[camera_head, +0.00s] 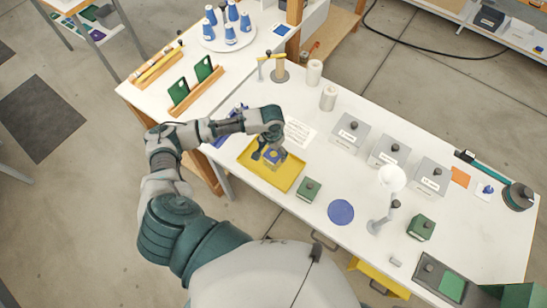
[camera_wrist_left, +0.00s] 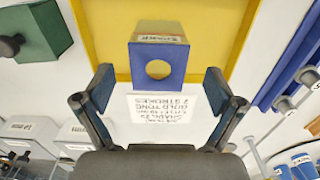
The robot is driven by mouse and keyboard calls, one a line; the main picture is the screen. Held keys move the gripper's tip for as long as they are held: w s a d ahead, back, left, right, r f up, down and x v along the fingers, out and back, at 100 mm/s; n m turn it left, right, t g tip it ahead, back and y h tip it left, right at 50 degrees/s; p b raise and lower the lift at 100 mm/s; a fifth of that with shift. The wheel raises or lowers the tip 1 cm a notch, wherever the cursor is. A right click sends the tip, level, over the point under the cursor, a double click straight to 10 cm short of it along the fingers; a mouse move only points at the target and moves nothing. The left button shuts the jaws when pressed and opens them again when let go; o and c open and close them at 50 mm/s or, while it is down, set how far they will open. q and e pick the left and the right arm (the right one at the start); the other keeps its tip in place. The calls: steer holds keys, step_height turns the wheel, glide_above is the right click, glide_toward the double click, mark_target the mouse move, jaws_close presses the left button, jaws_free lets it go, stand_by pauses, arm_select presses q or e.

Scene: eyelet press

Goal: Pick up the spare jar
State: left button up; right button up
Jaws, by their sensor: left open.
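A small blue box-shaped jar (camera_wrist_left: 158,82) with a round opening or disc on its face and a dark-lettered label stands in the yellow tray (camera_wrist_left: 103,30). In the head view the jar (camera_head: 273,157) is partly hidden by my left gripper (camera_head: 267,157). In the left wrist view my left gripper (camera_wrist_left: 159,88) is open, its two fingers apart on either side below the jar, with nothing between them but the view of a printed card. The yellow tray also shows in the head view (camera_head: 283,184).
A printed card (camera_head: 299,132) lies behind the tray. A green box (camera_head: 308,189) and a blue disc (camera_head: 341,212) are to the right. Grey labelled boxes (camera_head: 349,132) and a white lamp (camera_head: 392,179) stand further right. Green panels in a wooden rack (camera_head: 196,94) stand at left.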

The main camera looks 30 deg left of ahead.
arm_select(q)
steer(key=f, duration=0.7)
steer(key=shift+w+d+f+p, duration=0.1)
steer(key=shift+w+f+p, duration=0.15)
steer(key=shift+w+p, duration=0.1)
steer(key=shift+s, duration=0.1)
steer(key=c, duration=1.1)
